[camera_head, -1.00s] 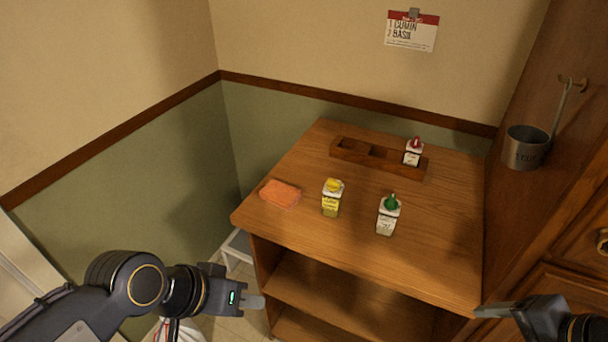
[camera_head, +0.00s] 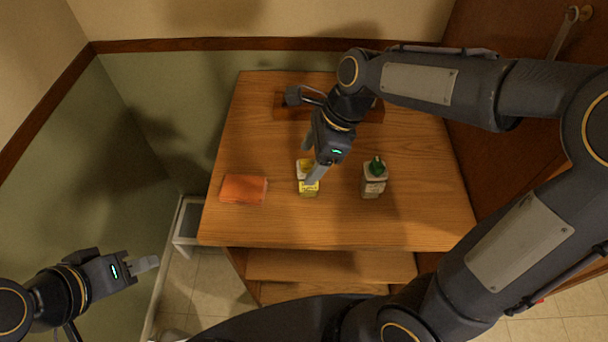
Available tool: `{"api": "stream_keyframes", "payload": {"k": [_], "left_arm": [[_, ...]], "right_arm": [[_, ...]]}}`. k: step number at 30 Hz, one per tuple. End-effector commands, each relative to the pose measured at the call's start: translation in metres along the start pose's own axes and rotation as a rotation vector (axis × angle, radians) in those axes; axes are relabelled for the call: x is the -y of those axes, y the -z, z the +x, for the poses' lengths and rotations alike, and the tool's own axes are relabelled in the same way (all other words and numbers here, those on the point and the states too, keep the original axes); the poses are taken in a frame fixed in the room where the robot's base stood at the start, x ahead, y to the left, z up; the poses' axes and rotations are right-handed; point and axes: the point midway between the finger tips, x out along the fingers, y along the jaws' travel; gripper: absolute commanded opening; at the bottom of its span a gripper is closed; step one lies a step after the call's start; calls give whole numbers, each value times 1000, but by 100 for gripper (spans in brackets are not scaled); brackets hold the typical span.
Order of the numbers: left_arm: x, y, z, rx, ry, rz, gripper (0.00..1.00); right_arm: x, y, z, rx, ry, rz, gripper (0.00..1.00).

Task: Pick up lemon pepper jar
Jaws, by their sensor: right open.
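A green-capped jar (camera_head: 374,178) stands to the right of the yellow one. An orange sponge (camera_head: 243,189) lies to the left. The wooden rack (camera_head: 284,113) behind is mostly hidden by my right arm. The counter's front strip (camera_head: 330,232) is clear.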

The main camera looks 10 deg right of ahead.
Motion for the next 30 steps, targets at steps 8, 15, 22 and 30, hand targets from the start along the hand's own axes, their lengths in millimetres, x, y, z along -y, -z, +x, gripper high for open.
{"api": "stream_keyframes", "payload": {"k": [8, 15, 22, 30], "left_arm": [[0, 1, -1, 0, 0, 0, 36], [0, 1, -1, 0, 0, 0, 36], [0, 1, -1, 0, 0, 0, 36], [0, 1, -1, 0, 0, 0, 36]], "right_arm": [[2, 3, 38, -1, -2, 0, 69], [2, 2, 40, 0, 0, -1, 69], [2, 2, 40, 0, 0, -1, 44], [2, 2, 40, 1, 1, -1, 18]]}}
